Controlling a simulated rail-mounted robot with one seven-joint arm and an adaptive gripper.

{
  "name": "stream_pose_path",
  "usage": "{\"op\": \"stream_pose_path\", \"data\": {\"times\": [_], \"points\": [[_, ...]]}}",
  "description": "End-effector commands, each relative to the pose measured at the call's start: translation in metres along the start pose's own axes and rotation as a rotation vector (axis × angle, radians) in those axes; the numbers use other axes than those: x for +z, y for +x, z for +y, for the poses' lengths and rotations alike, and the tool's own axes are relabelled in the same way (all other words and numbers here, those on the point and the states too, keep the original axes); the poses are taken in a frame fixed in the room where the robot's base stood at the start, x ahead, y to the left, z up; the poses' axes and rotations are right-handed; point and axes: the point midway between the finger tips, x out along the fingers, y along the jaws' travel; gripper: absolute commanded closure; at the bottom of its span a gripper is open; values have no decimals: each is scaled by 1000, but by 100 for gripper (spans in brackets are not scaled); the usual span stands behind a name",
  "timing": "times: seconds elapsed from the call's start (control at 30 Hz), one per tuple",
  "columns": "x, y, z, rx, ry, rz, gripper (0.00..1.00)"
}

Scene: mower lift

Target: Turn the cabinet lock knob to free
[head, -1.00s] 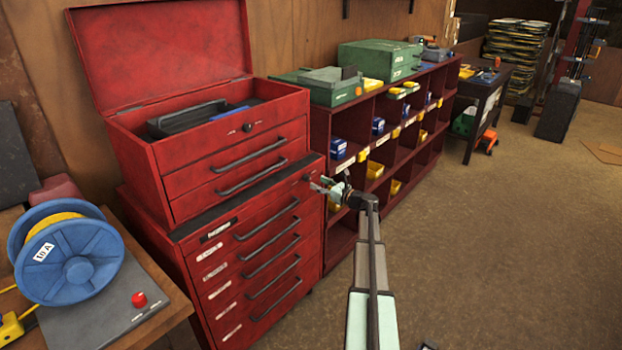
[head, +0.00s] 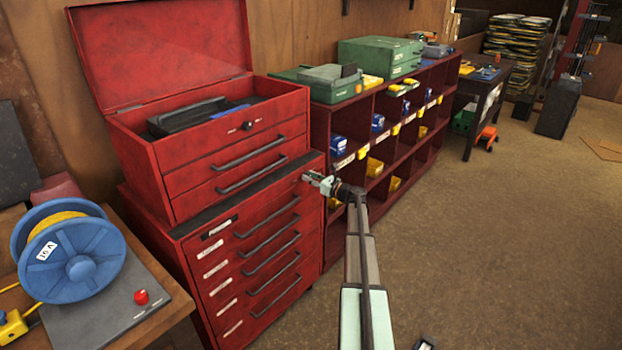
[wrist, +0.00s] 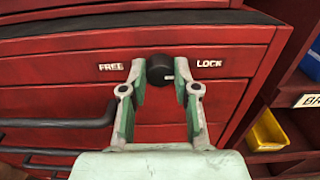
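The red cabinet (head: 228,262) has a dark round lock knob (wrist: 160,70) near the top right of its front, seen in the wrist view. FREE is printed left of the knob and LOCK right of it. The knob's pale mark points right, toward LOCK. My gripper (wrist: 159,66) is open, with one finger on each side of the knob. Gaps show between the knob and both fingers. In the head view my gripper (head: 316,181) is at the cabinet's upper right front corner and hides the knob.
A drawer handle (wrist: 60,128) lies left of my gripper. An open red tool chest (head: 215,150) with its own small knob stands on the cabinet. Red shelves (head: 345,185) with bins stand close at right.

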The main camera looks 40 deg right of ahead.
Motion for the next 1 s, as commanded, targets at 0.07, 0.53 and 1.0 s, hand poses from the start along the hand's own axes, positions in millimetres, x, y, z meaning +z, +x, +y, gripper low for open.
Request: {"op": "stream_pose_path", "data": {"times": [0.07,0.53,1.0], "points": [[0,0,0,0,-1,0,100],[-5,1,1,0,-156,-2,100],[-7,1,2,-1,-581,-3,100]]}}
